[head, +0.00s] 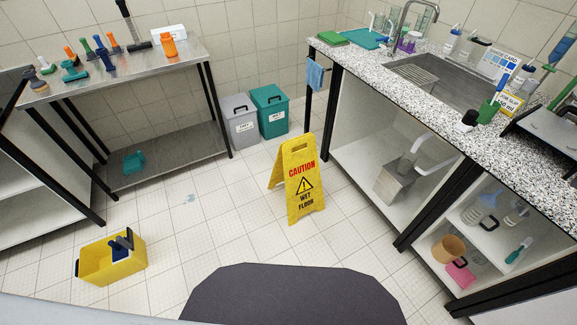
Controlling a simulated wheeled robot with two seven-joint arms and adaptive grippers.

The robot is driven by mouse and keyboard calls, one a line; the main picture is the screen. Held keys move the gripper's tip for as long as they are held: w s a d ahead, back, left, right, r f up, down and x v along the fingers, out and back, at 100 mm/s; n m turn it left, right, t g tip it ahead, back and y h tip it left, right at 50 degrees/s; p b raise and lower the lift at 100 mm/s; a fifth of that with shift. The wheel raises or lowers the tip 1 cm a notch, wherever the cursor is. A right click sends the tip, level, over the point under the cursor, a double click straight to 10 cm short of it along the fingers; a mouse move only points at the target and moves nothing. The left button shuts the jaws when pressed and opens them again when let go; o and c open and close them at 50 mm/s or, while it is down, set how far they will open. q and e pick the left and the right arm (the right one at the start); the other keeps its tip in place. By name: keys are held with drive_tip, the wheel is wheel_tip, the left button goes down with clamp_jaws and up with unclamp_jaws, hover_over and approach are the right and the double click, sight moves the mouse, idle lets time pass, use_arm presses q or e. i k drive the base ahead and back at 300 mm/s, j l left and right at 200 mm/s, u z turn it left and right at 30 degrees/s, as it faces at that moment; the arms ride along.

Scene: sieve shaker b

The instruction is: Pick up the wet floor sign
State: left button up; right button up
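The yellow wet floor sign (303,183) stands upright, folded open, on the tiled floor near the middle of the head view. It carries the words "CAUTION WET FLOOR", a warning triangle and a handle slot at its top. Its front panel faces me. Neither of my grippers shows in the head view, and nothing is seen touching the sign.
A yellow bucket (112,263) stands on the floor at the lower left. A grey bin (240,121) and a teal bin (270,110) stand behind the sign. A speckled sink counter (400,95) runs along the right, a steel table (130,75) at left. Floor around the sign is clear.

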sight(297, 163)
drive_tip(key=i+l+u, duration=0.2)
drive_tip(key=i+u, duration=0.15)
drive_tip(key=i+l+u, duration=0.35)
drive_tip(key=i, duration=0.2)
drive_tip(key=i+l+u, duration=0.35)
drive_tip(key=i+l, duration=0.05)
